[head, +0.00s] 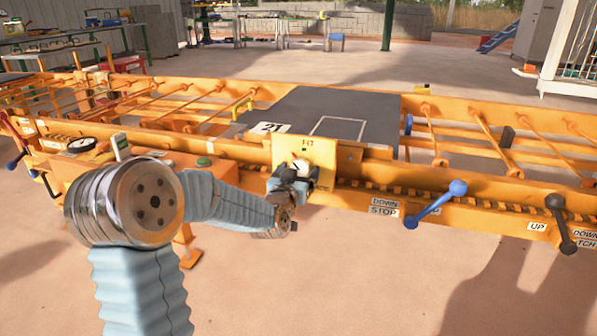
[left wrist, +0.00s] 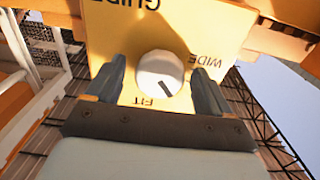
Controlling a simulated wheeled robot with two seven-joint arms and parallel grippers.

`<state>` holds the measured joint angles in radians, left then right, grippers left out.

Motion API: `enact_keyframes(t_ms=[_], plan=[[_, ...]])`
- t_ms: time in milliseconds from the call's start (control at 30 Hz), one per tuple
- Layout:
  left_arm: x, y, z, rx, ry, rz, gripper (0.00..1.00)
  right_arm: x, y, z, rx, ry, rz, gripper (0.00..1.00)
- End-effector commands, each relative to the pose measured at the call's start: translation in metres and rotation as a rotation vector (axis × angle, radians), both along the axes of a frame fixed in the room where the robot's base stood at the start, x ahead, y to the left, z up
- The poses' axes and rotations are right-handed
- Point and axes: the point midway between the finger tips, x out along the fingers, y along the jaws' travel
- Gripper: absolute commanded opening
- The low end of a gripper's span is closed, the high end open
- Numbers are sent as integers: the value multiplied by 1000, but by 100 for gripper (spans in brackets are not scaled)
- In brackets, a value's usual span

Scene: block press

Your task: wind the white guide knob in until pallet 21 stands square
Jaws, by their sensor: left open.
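The white guide knob (left wrist: 160,73) sits on a yellow plate (left wrist: 115,20) lettered GUIDE, WIDE and FIT, upside down in the left wrist view. Its dark mark points to the lower right, between FIT and WIDE. My left gripper (left wrist: 159,84) is open, with one finger on each side of the knob; contact is not clear. In the head view the knob (head: 301,165) shows just above my left gripper (head: 294,178). Pallet 21 (head: 310,105) is a dark grey slab with a white outlined square, lying across the orange frame. I cannot tell whether it stands square. My right gripper is out of view.
A blue-knobbed lever (head: 436,203) by the DOWN and STOP labels and a black-knobbed lever (head: 562,225) by the UP label stand right of the plate. The floor in front is clear.

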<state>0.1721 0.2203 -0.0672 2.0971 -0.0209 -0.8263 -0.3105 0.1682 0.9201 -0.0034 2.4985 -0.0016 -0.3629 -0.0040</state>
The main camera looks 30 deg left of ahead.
Motion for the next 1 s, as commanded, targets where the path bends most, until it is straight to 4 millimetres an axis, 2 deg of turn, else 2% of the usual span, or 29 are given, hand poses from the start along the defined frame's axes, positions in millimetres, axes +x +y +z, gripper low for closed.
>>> enact_keyframes(t_ms=[233, 600, 733, 833, 1000], plan=[[1, 0, 0, 0, 0, 0, 82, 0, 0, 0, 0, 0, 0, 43], [1, 0, 0, 0, 0, 0, 27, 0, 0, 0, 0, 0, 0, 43], [1, 0, -2, 41, 8, 0, 27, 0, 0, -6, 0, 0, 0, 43], [1, 0, -3, 141, 31, 1, 27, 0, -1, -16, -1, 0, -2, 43], [1, 1, -1, 264, 62, 0, 27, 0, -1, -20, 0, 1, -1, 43]])
